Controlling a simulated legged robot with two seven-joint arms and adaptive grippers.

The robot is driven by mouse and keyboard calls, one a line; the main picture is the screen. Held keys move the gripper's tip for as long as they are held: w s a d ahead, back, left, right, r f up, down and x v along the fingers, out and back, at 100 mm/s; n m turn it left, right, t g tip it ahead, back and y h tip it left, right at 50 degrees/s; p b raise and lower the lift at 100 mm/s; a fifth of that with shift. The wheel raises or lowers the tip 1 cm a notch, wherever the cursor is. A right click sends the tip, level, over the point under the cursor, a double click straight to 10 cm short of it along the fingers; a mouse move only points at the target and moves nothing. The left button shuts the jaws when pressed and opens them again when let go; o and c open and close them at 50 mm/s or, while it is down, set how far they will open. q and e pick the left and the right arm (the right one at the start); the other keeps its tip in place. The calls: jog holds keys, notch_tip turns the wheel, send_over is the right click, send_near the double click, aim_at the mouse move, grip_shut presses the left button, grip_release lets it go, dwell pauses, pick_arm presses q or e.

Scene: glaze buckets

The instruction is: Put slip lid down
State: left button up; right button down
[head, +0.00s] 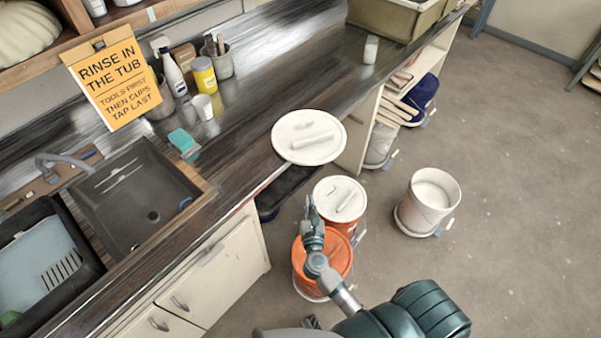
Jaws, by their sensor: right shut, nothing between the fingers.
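A round white lid (300,151) with a bar handle lies on the counter, its right edge at the counter's front edge. A second white lid (331,190) with a handle sits on an orange bucket (350,229) on the floor. I cannot tell which is the slip lid. A nearer orange bucket (343,252) is partly hidden by my right arm. A white bucket (428,205) stands to the right. My right gripper (309,207) is shut and empty, above the nearer orange bucket and just left of the second lid in the picture. My left gripper is not in view.
The counter (285,65) holds a sink (135,200), a teal sponge (183,142), a yellow jar (204,75), a white cup (203,107) and a small white container (371,49). Open shelves (428,62) stand under its far end.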

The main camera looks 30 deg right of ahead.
jog(key=p, duration=0.1)
send_near(308, 149)
jog(key=shift+w+a+f, duration=0.2)
jog(key=shift+a, duration=0.15)
jog(key=b+x, duration=0.1)
jog(key=x, duration=0.2)
jog(key=b+x, duration=0.1)
jog(key=x, duration=0.3)
jog(key=f+b+x, duration=0.1)
jog(key=x, duration=0.2)
jog(key=shift+w+d, duration=0.2)
jog(key=shift+d, duration=0.35)
jog(key=x, duration=0.1)
jog(key=b+x, duration=0.1)
jog(key=x, duration=0.1)
jog(key=shift+w+a+r+b, duration=0.15)
jog(key=shift+a+r+b, duration=0.1)
jog(key=shift+b, duration=0.15)
jog(key=shift+w+r, duration=0.15)
jog(key=shift+w, duration=0.3)
jog(key=shift+d, duration=0.2)
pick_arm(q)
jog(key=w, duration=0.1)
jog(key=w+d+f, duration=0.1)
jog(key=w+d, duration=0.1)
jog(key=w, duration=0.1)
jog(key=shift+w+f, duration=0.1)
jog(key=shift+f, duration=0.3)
pick_arm(e)
jog(key=shift+d, duration=0.25)
